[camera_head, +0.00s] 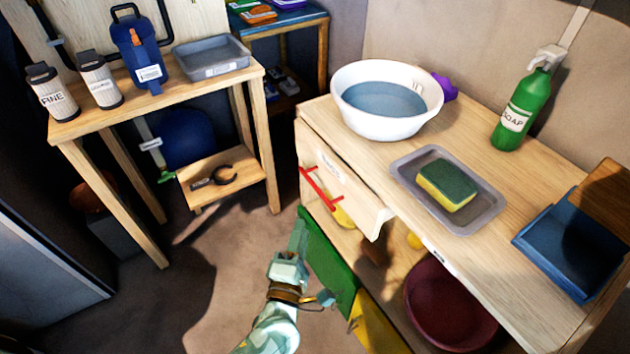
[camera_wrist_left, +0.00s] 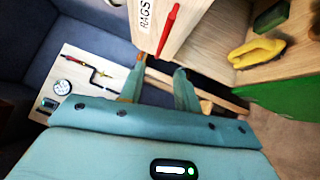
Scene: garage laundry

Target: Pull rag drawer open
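The rag drawer (camera_head: 350,185) is a pale wood front under the counter top, with a red bar handle (camera_head: 322,190). Its right end looks slightly proud of the counter edge; how far out it is I cannot tell. In the left wrist view the drawer front (camera_wrist_left: 192,16) shows a RAGS label, and the red handle (camera_wrist_left: 168,30) lies just beyond my fingers. My left gripper (camera_head: 299,236) is below the handle, apart from it. In the left wrist view its two fingers (camera_wrist_left: 160,80) stand apart with nothing between them. My right gripper is not in view.
The counter holds a white basin (camera_head: 388,128), a grey tray (camera_head: 478,220) with a sponge (camera_head: 446,184) and a green soap bottle (camera_head: 518,112). A green panel (camera_head: 328,262) and a dark red bowl (camera_head: 450,305) are below. Open floor lies left, before a wooden bench (camera_head: 190,92).

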